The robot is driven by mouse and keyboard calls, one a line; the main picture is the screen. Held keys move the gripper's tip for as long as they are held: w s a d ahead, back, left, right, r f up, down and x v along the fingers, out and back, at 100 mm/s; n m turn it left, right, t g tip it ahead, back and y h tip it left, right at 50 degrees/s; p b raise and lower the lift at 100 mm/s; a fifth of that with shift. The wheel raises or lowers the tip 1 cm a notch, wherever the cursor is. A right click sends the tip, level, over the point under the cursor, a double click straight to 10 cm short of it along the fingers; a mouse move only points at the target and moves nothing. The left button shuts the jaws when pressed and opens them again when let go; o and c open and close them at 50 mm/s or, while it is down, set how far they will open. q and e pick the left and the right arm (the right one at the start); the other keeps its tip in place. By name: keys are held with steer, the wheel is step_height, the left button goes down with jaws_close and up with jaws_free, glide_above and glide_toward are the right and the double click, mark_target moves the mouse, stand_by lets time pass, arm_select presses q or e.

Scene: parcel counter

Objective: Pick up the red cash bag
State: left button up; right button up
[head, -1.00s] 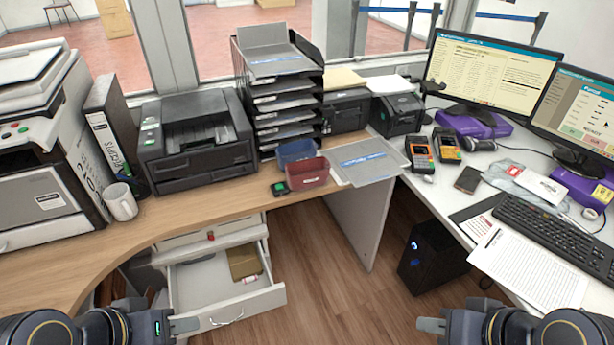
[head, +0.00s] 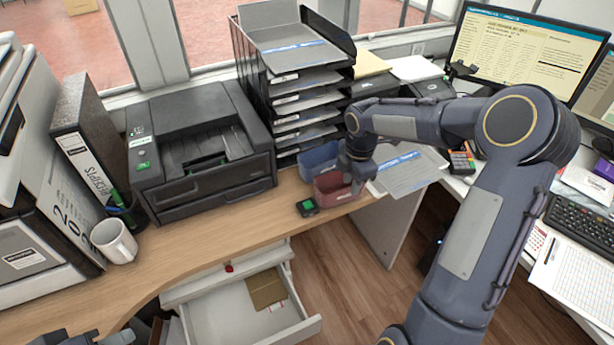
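The red cash bag (head: 330,189) stands on the wooden counter in the head view, in front of a blue bag (head: 319,160). My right arm reaches over from the right, and my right gripper (head: 355,184) points down at the red bag's right end. The wrist covers part of that end. The fingers are too small and hidden to tell whether they are open, shut or touching the bag. A small part of my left gripper (head: 98,338) shows at the bottom left edge, far from the bag; its fingers cannot be read.
A small dark device with a green screen (head: 307,207) lies just left of the red bag. The black paper tray stack (head: 302,110) and printer (head: 200,150) stand behind and left. Grey sheets (head: 412,174) lie to the right. An open drawer (head: 250,310) is below the counter.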

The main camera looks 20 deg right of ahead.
mark_target(345, 203)
steer(key=f, duration=0.2)
steer(key=w+f, duration=0.1)
steer(key=f, duration=0.2)
steer(key=w+f, duration=0.1)
steer(key=f, duration=0.2)
steer(key=shift+d+f, duration=0.1)
steer(key=shift+d, duration=0.05)
jaws_close()
